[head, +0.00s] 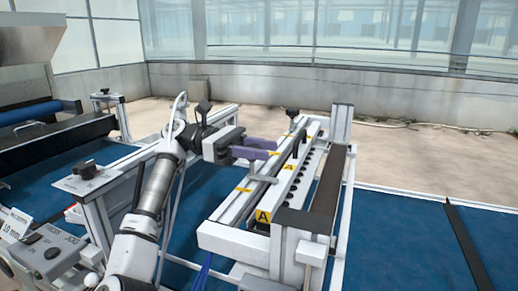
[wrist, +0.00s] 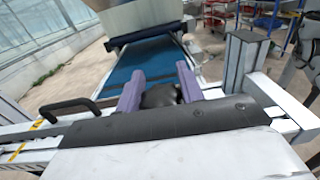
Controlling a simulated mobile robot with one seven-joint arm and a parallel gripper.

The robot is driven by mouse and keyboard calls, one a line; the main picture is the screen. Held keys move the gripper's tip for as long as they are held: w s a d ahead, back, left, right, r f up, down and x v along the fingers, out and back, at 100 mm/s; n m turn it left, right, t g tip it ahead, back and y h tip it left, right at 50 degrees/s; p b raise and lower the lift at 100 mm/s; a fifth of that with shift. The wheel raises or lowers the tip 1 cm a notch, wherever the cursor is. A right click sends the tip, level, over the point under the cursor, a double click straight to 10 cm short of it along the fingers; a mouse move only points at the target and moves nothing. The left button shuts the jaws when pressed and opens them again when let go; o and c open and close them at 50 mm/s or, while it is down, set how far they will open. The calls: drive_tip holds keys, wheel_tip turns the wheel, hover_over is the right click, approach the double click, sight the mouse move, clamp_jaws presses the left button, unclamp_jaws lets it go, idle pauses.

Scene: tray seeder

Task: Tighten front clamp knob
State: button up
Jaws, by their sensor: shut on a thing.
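My gripper (wrist: 160,88) has two purple fingers, one on each side of a dark rounded knob (wrist: 160,96) in the wrist view, and is shut on it. In the head view my gripper (head: 256,148) reaches from the left to the white seeder frame (head: 226,235). The knob between the fingers cannot be made out in that view. The lower part of the knob is hidden in the wrist view by the dark edge in front.
A white rail with a row of dark holes (head: 290,188) lies right of the fingers. A black knob on a white bracket (head: 88,169) stands at the left, above a panel with buttons (head: 50,250). A black handle (wrist: 70,108) rises left of the fingers in the wrist view. Blue belt (head: 410,235) lies open at the right.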

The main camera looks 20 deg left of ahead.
drive_tip(key=shift+r, duration=0.2)
drive_tip(key=o, duration=1)
drive_tip(key=shift+d, duration=0.1)
drive_tip(key=shift+f, duration=0.1)
drive_tip(key=shift+w+a+b, duration=0.2)
drive_tip(key=shift+a+b, duration=0.15)
drive_tip(key=shift+a, duration=3.45)
